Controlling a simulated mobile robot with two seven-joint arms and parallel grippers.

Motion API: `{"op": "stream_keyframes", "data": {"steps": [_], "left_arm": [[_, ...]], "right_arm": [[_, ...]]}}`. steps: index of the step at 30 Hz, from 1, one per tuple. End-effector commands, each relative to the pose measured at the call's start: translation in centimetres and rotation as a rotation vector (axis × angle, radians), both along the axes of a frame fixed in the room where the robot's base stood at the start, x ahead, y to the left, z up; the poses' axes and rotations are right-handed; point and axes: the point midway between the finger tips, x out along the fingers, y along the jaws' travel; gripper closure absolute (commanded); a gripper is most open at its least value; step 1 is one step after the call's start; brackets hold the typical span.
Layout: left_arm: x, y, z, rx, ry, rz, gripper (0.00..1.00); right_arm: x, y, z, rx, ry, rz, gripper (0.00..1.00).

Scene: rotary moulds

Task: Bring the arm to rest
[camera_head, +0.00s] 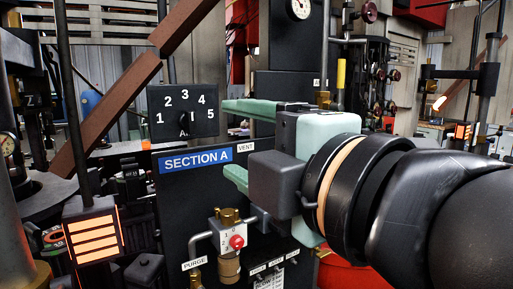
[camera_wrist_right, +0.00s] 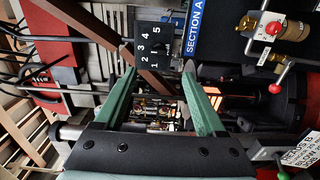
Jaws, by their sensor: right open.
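My right gripper (camera_head: 228,138) reaches in from the right in the head view, its two green fingers apart and empty. The fingertips are close to the black dial plate (camera_head: 160,104), numbered 1 to 5, and the blue SECTION A label (camera_head: 196,159); whether they touch anything is unclear. In the right wrist view the open fingers (camera_wrist_right: 160,68) have nothing between them, and the dial plate (camera_wrist_right: 143,42) lies beyond their tips. The dial's dark pointer is too small to read surely. My left gripper is not in view.
Below the label are a brass valve with a red button (camera_head: 236,242) and a PURGE label (camera_head: 195,263). A brown diagonal beam (camera_head: 118,101) and a glowing orange lamp (camera_head: 95,235) stand left. The right wrist view shows a red-knobbed lever (camera_wrist_right: 275,88) near the valve.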

Motion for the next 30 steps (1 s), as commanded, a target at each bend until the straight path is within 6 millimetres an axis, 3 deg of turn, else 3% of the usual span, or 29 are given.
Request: {"op": "stream_keyframes", "data": {"steps": [5, 14, 23, 30], "left_arm": [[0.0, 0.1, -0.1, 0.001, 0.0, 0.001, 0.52], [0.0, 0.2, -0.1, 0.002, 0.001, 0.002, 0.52], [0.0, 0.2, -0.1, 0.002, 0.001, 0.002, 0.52], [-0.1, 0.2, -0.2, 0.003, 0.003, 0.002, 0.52]], "right_arm": [[1.7, -0.4, -2.7, 0.078, 0.111, 0.005, 0.28], [5.9, -2.8, -11.4, 0.327, 0.431, -0.051, 0.28], [8.0, -6.4, -22.3, 0.567, 0.744, -0.211, 0.28], [7.1, -10.1, -32.2, 0.728, 0.978, -0.413, 0.28]]}}
